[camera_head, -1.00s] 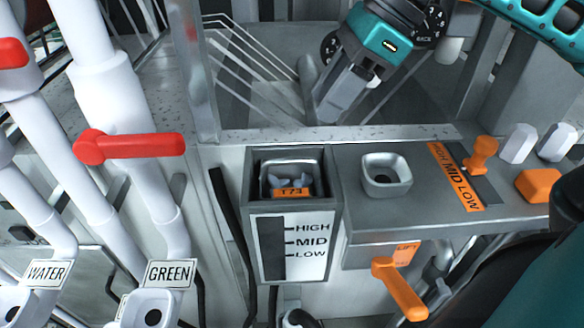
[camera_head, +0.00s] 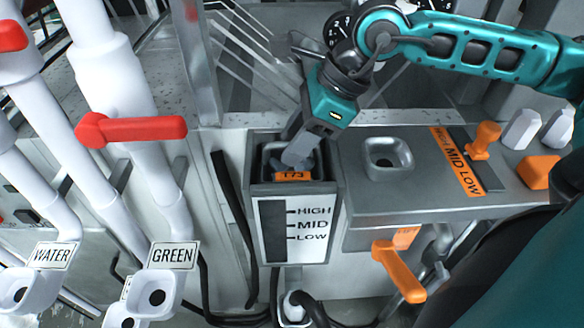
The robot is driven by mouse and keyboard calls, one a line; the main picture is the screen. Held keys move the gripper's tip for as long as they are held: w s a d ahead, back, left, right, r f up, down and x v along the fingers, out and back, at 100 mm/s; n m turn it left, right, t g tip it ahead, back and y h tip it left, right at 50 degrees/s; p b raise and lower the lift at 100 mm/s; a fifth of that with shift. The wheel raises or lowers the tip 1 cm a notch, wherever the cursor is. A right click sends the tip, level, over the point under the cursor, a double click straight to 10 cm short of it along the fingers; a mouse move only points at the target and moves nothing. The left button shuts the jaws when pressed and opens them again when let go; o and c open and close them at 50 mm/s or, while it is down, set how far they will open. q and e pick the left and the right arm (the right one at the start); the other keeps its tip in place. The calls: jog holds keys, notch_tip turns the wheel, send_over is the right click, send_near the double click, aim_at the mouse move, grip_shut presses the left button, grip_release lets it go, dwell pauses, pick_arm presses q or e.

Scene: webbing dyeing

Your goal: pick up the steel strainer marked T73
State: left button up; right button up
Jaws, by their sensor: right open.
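The steel strainer marked T73 (camera_head: 291,176) sits inside the grey box with the HIGH, MID, LOW scale on its front (camera_head: 327,188). Its orange T73 label faces me at the front of the box opening. My right gripper (camera_head: 295,160) comes down from above and behind, with its fingers in the box opening over the strainer. It is open. The fingers and wrist cover part of the strainer, so I cannot tell whether they touch it. My left gripper is not in view.
Right of the box is a grey counter (camera_head: 405,195) with a square recess (camera_head: 388,157), an orange slider (camera_head: 484,140) and an orange lever (camera_head: 402,275) below. White pipes with a red valve handle (camera_head: 135,130) stand at the left. Metal rods (camera_head: 255,60) lie behind.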

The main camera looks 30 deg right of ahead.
jog(key=shift+w+a+f, duration=0.15)
jog(key=shift+a+f, duration=0.1)
jog(key=shift+f, duration=0.3)
grip_shut()
jog(key=shift+r, duration=0.1)
